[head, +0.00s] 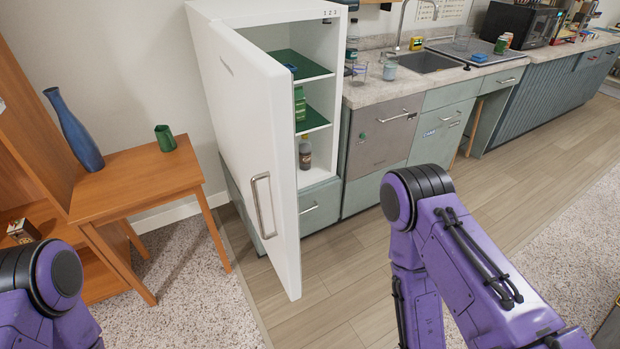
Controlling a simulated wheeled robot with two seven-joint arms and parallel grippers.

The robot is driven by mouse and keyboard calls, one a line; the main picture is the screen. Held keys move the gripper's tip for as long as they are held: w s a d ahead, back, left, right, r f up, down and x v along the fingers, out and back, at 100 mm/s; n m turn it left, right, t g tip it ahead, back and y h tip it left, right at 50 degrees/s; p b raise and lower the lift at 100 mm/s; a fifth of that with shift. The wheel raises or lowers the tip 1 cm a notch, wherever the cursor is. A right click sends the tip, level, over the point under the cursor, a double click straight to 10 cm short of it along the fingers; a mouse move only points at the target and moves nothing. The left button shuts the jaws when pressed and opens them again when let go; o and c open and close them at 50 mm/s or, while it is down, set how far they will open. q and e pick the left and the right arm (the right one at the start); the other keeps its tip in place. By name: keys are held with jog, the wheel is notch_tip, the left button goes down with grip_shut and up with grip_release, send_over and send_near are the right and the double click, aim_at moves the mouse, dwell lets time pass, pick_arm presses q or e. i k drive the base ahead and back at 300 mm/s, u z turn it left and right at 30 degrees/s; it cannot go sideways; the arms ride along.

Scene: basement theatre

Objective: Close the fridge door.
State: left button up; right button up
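The white fridge (262,12) stands against the wall left of the kitchen counter. Its door (248,120) is hinged on the left and stands wide open, swung out toward me. The door's metal handle (263,205) is on its outer face, near the lower free edge. Inside, green shelves (300,66) hold a few items, and a dark bottle (305,153) stands at the bottom. My two purple arms show at the lower left and lower right, both apart from the door. Neither gripper shows in the head view.
A wooden side table (140,180) with a blue vase (75,130) and a green cup (165,138) stands left of the door. The counter (375,92) with a sink (428,62) runs right of the fridge. Wood floor (345,265) before the cabinets is clear.

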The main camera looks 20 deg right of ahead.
aim_at(257, 90)
jog(key=z, duration=0.1)
jog(key=i, duration=1)
jog(key=z, duration=0.1)
jog(key=k, duration=0.2)
jog(key=u, duration=0.05)
